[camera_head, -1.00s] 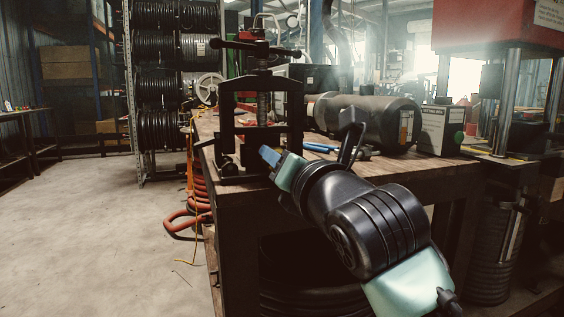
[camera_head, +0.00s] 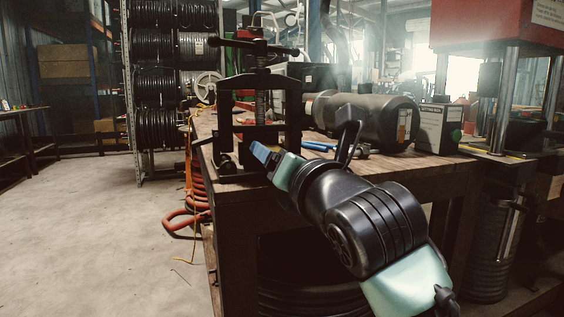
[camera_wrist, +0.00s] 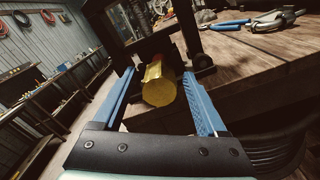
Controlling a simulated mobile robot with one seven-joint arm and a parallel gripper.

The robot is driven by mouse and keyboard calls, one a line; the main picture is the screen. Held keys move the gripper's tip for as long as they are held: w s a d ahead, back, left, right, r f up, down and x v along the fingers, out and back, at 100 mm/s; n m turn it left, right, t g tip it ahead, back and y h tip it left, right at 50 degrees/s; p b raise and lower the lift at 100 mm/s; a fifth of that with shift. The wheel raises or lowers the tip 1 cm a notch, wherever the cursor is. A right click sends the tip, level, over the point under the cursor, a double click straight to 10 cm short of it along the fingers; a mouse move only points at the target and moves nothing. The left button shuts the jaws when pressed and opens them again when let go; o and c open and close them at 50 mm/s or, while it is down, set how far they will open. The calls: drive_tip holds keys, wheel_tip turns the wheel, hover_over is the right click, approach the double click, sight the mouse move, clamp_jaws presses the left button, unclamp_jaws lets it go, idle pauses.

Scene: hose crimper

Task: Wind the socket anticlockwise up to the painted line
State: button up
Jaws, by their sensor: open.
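The yellow, brass-like socket (camera_wrist: 160,84) shows in the wrist view, its round end facing me, at the foot of the black press frame (camera_head: 263,95). My gripper (camera_wrist: 158,76) is open, its blue fingers on either side of the socket. A gap shows at the left finger; the right finger is close, and I cannot tell if it touches. In the head view my gripper (camera_head: 262,152) is at the frame's lower front, and the socket cannot be made out there. I cannot make out a painted line.
The press stands at the left end of a wooden bench (camera_head: 400,172). Blue-handled pliers (camera_wrist: 255,22) lie on the bench to the right. A dark cylindrical motor (camera_head: 370,120) and a grey box (camera_head: 438,130) stand farther right. Open floor (camera_head: 90,220) lies to the left.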

drive_tip(key=p+v, duration=0.2)
drive_tip(key=v, duration=1.1)
drive_tip(key=s+a+r+m+t+h+p, duration=0.1)
drive_tip(key=s+a+r+m+t+h, duration=0.3)
drive_tip(key=m, duration=0.7)
drive_tip(key=s+d+r+m+t+y, duration=0.1)
drive_tip(key=s+r+m+t, duration=0.2)
drive_tip(key=r+m, duration=0.6)
drive_tip(key=s+a+r+m+t+h+p, duration=0.1)
drive_tip(key=s+a+r+m+t+h, duration=0.15)
drive_tip(key=m, duration=1.05)
wheel_tip(320, 180, up, 39)
drive_tip(key=p, duration=3.8)
drive_tip(key=shift+s+d+m+t, duration=0.3)
drive_tip(key=shift+s+m+t, duration=0.05)
drive_tip(key=shift+m, duration=0.05)
drive_tip(key=shift+f, duration=0.1)
